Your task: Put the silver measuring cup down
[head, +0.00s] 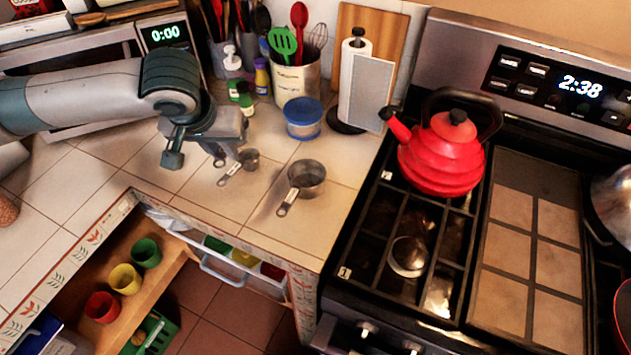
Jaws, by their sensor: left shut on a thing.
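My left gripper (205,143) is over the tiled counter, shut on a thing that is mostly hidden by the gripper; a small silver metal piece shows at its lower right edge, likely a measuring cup. A small silver measuring cup (249,159) is just right of the gripper, its handle pointing toward the front left. A larger silver measuring cup (307,175) stands upright on the counter farther right, its handle also toward the front left. I cannot tell whether the held thing touches the counter. My right gripper is not in view.
A blue-lidded container (303,119), a utensil crock (296,77) and small bottles stand behind. A paper towel holder (366,90) is near the stove with a red kettle (440,155). An open drawer (120,270) holds colored cups. Tiles in front of the cups are free.

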